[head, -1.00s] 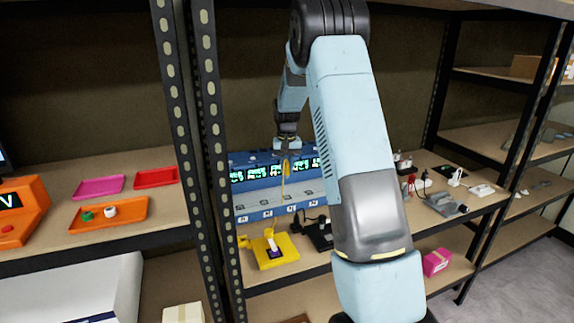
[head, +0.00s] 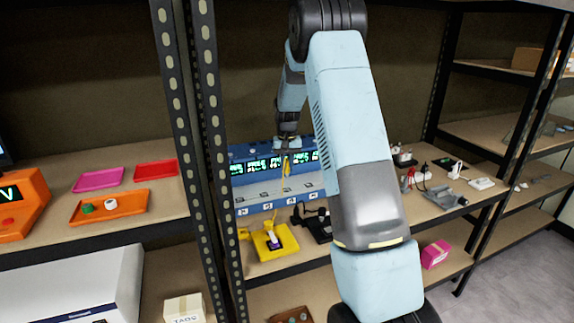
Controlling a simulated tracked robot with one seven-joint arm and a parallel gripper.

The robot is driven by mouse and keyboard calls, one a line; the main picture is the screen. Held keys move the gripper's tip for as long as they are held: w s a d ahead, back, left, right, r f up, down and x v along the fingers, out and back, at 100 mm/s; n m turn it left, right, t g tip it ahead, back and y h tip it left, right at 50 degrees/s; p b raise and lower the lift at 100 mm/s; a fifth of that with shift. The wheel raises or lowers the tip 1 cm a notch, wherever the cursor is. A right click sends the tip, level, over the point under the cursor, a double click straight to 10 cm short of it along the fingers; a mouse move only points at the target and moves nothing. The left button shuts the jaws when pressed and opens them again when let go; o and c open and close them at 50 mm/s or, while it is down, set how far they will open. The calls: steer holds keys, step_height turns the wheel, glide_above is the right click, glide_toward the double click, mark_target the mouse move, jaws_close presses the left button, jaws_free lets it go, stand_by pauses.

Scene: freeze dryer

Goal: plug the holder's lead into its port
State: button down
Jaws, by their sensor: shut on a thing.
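My gripper (head: 287,154) is above the front of a blue bench unit (head: 250,196), pointing down. It is shut on the yellow plug of a lead (head: 287,168), which hangs in front of the unit's row of green-lit displays. The unit has a sloped grey front with several small marked ports along its lower edge. Which port belongs to the lead is too small to tell. The plug looks apart from the ports, but depth is unclear. A yellow holder (head: 262,249) with a white and dark piece in it stands in front of the unit. The lead's cable is barely visible.
A black holder (head: 319,228) stands right of the yellow one, partly behind my arm. Loose plugs and a grey device (head: 445,198) lie farther right. A perforated rack post (head: 214,150) stands close left. An orange tray (head: 125,209) sits on the left shelf.

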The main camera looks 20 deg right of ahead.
steer(key=shift+f, duration=2.75)
steer(key=shift+f, duration=1.05)
stand_by(0.7)
steer(key=c, duration=1)
jaws_free()
steer(key=shift+o, duration=0.2)
